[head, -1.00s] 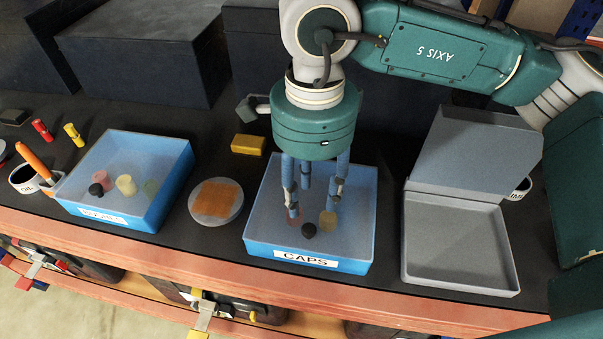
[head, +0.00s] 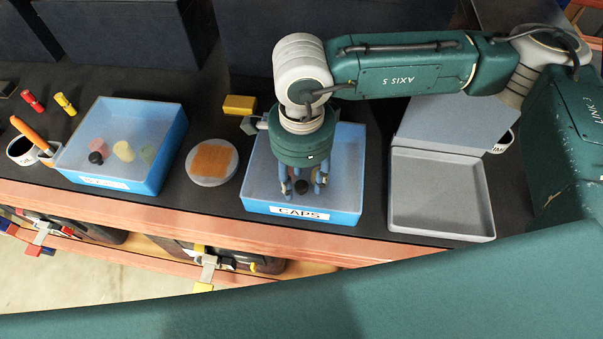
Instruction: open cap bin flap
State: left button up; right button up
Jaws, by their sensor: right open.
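The cap bin (head: 344,205), a blue box with a white "CAPS" label, stands near the bench's front edge. A pale, hazy surface spans its top inside the blue rim; I cannot tell surely whether this is a closed flap or the bin's floor. A black cap (head: 303,187) shows between my fingers, with other caps partly hidden. My right gripper (head: 303,184) points down over the front part of the bin, its blue fingers apart and empty. Whether the fingertips touch the bin is unclear. My left gripper is not in view.
Left of the cap bin are a round pad (head: 213,162), a yellow block (head: 239,105) and another blue bin (head: 163,170) with several small pieces. A grey box (head: 440,200) with its lid raised stands close on the right. Dark cases stand behind.

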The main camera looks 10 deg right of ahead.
aim_at(305, 171)
jog(key=shift+c, duration=0.2)
jog(key=c, duration=0.4)
grip_shut()
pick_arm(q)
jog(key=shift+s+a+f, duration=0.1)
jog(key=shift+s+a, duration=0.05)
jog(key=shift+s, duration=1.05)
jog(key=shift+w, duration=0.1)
pick_arm(e)
jog(key=shift+r, duration=0.1)
jog(key=shift+w+r+g, duration=0.25)
jog(key=shift+r+g, duration=0.05)
jog(key=shift+r, duration=0.15)
pick_arm(q)
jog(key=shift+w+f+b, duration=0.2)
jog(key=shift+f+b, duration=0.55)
jog(key=shift+b, duration=0.1)
pick_arm(e)
jog(key=w+d+r+g+y, duration=0.2)
jog(key=w+r+g, duration=0.4)
jog(key=r, duration=0.4)
